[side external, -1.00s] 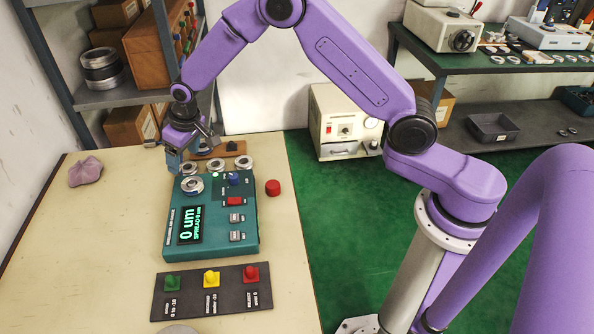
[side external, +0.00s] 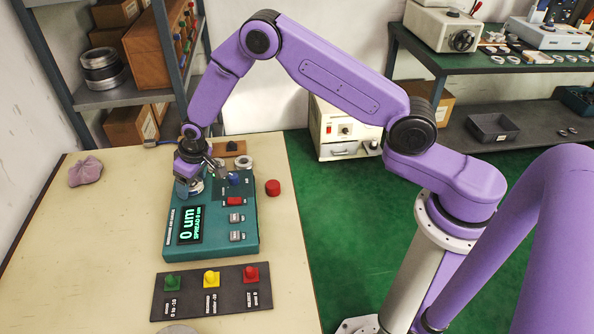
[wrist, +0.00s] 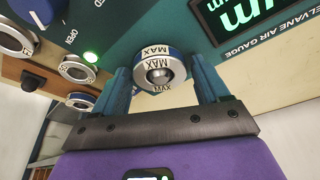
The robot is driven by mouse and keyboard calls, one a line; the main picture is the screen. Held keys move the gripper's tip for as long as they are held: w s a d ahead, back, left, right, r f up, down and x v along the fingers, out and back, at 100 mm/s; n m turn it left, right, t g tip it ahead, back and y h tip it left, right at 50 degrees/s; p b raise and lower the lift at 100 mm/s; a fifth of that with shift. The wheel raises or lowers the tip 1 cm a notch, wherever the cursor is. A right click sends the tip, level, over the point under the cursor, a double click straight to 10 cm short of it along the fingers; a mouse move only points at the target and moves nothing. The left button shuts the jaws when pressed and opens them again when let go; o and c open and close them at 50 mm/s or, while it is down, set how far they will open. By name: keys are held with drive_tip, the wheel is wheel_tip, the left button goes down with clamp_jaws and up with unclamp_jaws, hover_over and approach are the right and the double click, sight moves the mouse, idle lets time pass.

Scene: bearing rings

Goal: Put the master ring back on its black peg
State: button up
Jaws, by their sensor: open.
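The ring marked MAX (wrist: 150,62) sits around the metal spindle of the teal air gauge (side external: 225,247), which I take to be the master ring. In the side external view it is mostly hidden by my gripper (side external: 189,181). In the wrist view my gripper's two teal fingers stand open on either side of this ring, with small gaps. A black peg (side external: 232,146) stands bare on a brown wooden board (side external: 243,148) at the back of the table. The board also shows at the left in the wrist view.
A red cylinder (side external: 273,187) stands right of the gauge. A panel with green, yellow and red pieces (side external: 190,306) lies in front. The table's left side is mostly clear.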

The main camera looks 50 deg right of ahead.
drive_tip(key=c, duration=1)
drive_tip(key=shift+r, duration=3.05)
drive_tip(key=shift+c, duration=0.2)
drive_tip(key=w+d+m, duration=0.2)
drive_tip(key=d, duration=0.5)
drive_tip(key=w+d+f+m+h, duration=0.1)
drive_tip(key=w+d+m, duration=0.1)
drive_tip(key=d, duration=0.5)
drive_tip(key=w+d+m, duration=0.2)
drive_tip(key=w+d, duration=0.1)
drive_tip(key=d, duration=0.4)
drive_tip(key=shift+w+f+h, duration=0.25)
drive_tip(key=shift+f+h, duration=0.05)
drive_tip(key=shift+f, duration=0.1)
drive_tip(key=shift+d+f, duration=0.1)
drive_tip(key=shift+f, duration=1.9)
